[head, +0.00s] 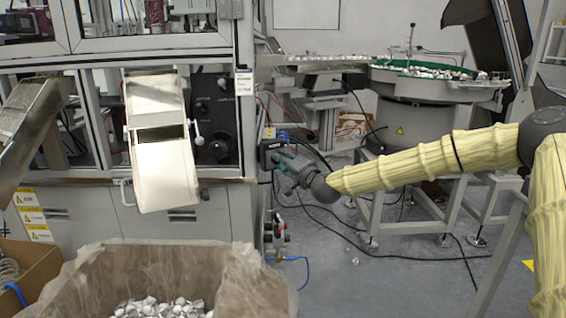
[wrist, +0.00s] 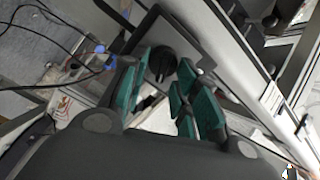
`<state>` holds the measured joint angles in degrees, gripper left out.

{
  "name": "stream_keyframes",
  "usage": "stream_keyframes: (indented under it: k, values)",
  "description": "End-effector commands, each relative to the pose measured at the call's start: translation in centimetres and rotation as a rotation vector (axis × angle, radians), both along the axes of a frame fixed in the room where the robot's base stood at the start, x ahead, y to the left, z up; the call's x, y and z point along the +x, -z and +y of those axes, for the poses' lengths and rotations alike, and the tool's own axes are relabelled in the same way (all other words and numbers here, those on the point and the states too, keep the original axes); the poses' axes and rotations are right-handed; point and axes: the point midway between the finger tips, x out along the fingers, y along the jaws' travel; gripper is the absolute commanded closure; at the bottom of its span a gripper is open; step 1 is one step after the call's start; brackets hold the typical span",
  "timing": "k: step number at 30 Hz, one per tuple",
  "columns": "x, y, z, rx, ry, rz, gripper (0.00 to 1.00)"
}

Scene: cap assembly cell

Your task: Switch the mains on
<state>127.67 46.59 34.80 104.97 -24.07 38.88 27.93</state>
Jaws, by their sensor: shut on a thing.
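The mains switch shows in the wrist view as a round black knob (wrist: 163,62) on a grey panel. My gripper (wrist: 166,80) has its green-padded fingers on either side of the knob, shut on it. How far the pads cover the knob is hard to tell. In the head view my gripper (head: 282,164) is at the right side of the cell, close to a dark box (head: 269,153) on the corner post. The knob itself is hidden or too small to make out there.
The cell's corner post (head: 246,125) stands just left of my gripper. Loose cables (head: 325,225) hang and lie below and right of it. A bowl feeder (head: 425,110) on a stand is at right. A lined bin of caps (head: 225,275) stands in front.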

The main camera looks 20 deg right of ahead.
Motion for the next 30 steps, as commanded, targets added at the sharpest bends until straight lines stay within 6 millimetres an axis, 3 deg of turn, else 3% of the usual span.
stream_keyframes:
  k: [15, 30]
  values:
    - [0.03, 0.66, -0.22, 0.344, 0.002, 0.086, 0.94]
    - [0.03, 0.62, -0.16, 0.416, 0.001, 0.104, 0.94]
